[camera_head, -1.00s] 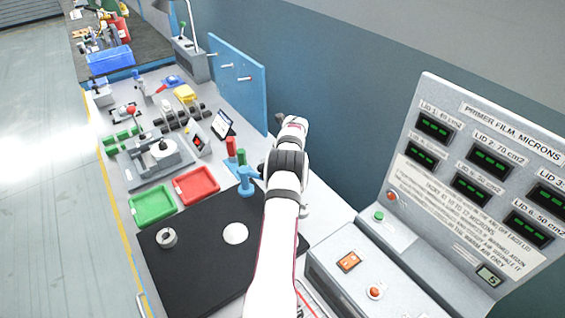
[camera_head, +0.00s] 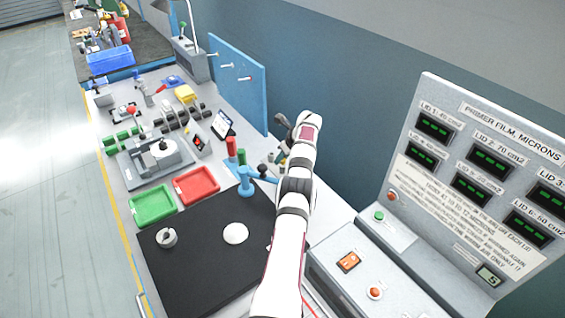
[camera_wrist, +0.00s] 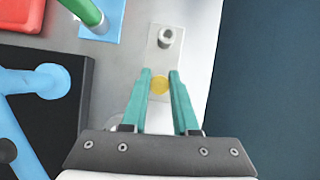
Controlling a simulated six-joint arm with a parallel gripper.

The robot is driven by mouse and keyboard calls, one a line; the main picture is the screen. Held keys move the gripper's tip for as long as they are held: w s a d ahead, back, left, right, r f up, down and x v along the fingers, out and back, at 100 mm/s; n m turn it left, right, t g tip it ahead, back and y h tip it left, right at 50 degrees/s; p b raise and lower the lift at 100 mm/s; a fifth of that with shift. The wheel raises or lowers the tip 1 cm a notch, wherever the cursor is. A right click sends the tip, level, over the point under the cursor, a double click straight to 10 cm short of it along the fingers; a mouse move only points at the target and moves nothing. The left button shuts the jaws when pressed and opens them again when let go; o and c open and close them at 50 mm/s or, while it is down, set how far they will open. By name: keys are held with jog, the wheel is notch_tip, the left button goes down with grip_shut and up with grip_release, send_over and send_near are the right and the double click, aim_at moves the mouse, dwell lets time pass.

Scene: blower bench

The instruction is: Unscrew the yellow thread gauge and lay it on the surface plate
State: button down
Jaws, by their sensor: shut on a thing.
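In the wrist view, the two teal fingers of my gripper (camera_wrist: 159,78) are shut on the yellow thread gauge (camera_wrist: 159,86), whose round yellow top shows between them. A pale rectangular plate with a grey threaded-looking fitting (camera_wrist: 166,38) lies just beyond the fingertips. Whether the gauge is in a thread or clear of it cannot be told from above. The black surface plate (camera_head: 185,275) lies at the front of the bench in the head view, left of my arm. In the head view my arm hides the gauge.
A blue stand with a side arm (camera_head: 245,184) is at the surface plate's back edge. A pale disc (camera_head: 235,233) and a grey ring-like part (camera_head: 167,238) sit on the plate. Red (camera_head: 196,185) and green (camera_head: 153,205) trays are behind it. A display console (camera_head: 470,180) stands right.

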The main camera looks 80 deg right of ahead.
jog(key=shift+s, duration=0.15)
jog(key=c, duration=1)
grip_release()
jog(key=shift+o, duration=0.2)
jog(key=m, duration=0.1)
jog(key=m+g, duration=0.1)
jog(key=shift+w+a+r+m+h, duration=0.1)
jog(key=shift+w+m+h, duration=0.1)
jog(key=shift+m+h, duration=0.2)
jog(key=shift+m+g+h, duration=0.3)
jog(key=shift+m+g, duration=0.1)
jog(key=shift+m, duration=0.6)
grip_shut()
jog(key=shift+n+t, duration=0.5)
jog(key=shift+n, duration=0.7)
jog(key=shift+n+t+y, duration=0.4)
jog(key=shift+n+y, duration=0.3)
jog(key=shift+n, duration=0.4)
